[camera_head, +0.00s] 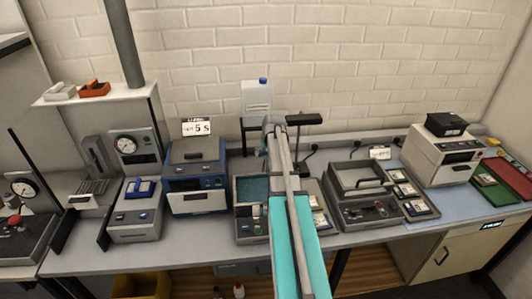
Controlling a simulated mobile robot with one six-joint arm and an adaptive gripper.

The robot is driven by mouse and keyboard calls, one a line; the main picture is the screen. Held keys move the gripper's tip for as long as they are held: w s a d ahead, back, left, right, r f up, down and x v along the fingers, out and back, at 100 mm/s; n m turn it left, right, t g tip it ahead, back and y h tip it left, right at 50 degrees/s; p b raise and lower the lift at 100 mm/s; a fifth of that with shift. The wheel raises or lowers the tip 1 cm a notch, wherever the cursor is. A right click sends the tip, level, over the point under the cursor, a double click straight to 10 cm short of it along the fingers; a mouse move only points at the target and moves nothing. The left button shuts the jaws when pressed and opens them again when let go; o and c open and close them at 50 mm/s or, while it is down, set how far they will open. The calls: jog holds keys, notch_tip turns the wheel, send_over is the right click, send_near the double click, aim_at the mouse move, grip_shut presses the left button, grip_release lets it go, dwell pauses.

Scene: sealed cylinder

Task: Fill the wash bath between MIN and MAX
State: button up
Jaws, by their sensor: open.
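My arm, a grey tube with a teal link, rises from the bottom middle to a rounded end near the back wall. I cannot make out my gripper or its fingers. A white bottle with a blue cap (257,97) stands upright behind the arm, and its fill level is not readable. A grey-framed unit with a teal-blue surface (253,189) lies just left of the arm and is partly covered by it. A grey open-topped box (361,178) stands right of the arm. I cannot tell which is the wash bath, and no MIN or MAX marks are readable.
A white machine (440,157) with a black box on top stands at right. A yellow bin (141,286) is below the bench. The blue mat has bare room.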

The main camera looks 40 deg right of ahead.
jog(key=shift+a, duration=0.1)
jog(key=c, duration=1)
jog(key=shift+m, duration=0.3)
jog(key=shift+o, duration=0.2)
jog(key=shift+w+m+h, duration=0.25)
jog(key=shift+m+h, duration=0.25)
jog(key=shift+m, duration=0.8)
jog(key=shift+a, duration=0.1)
jog(key=shift+c, duration=0.2)
jog(key=shift+a+r, duration=0.1)
jog(key=shift+c, duration=1.4)
jog(key=o, duration=1.3)
jog(key=shift+w+d+f, duration=0.15)
jog(key=shift+d+f, duration=0.05)
jog(key=shift+d, duration=0.1)
